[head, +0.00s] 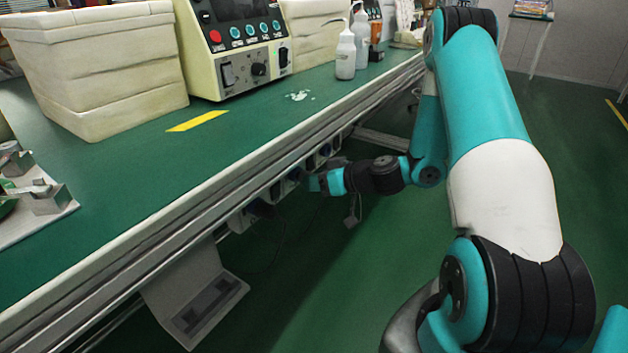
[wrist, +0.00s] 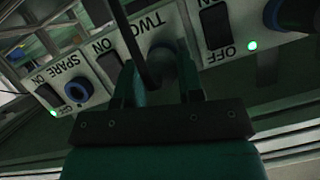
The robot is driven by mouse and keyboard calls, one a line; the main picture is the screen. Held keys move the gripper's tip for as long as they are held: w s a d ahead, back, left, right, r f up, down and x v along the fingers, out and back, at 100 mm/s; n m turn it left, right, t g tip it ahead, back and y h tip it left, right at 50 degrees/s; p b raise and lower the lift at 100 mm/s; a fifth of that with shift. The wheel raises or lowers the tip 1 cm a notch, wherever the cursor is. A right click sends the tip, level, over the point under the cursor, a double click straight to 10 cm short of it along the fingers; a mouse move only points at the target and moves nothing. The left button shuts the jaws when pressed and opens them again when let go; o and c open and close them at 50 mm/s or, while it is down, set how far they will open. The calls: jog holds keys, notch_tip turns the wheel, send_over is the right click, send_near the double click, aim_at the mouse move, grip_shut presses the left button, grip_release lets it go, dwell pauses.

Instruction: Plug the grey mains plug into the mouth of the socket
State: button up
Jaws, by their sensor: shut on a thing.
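In the wrist view my gripper (wrist: 156,62) is shut on the grey plug (wrist: 162,68), with one finger on each side of it. A dark cable (wrist: 136,45) runs up across the picture in front of the panel. The plug's front end points at the socket panel (wrist: 148,22) near the label TWO. The mouth there is hidden by the plug, so I cannot tell how far in it is. In the head view my gripper (head: 312,183) is at the socket row under the bench edge; the plug is too small to make out.
The SPARE socket (wrist: 77,91), with a blue ring, is left of my gripper. Another blue socket (wrist: 290,13) is at the right. Dark rocker switches (wrist: 214,25) and green lights sit between. The green bench (head: 130,195) overhangs the row; the floor is open at right.

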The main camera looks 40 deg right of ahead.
jog(key=shift+s+d+b, duration=0.3)
jog(key=shift+s+b, duration=0.1)
jog(key=shift+s, duration=0.45)
jog(key=shift+s+d+b, duration=0.35)
jog(key=shift+s+b, duration=0.05)
jog(key=shift+s, duration=0.55)
jog(key=shift+s+d+b, duration=0.3)
jog(key=shift+s+b, duration=0.1)
jog(key=shift+s, duration=0.5)
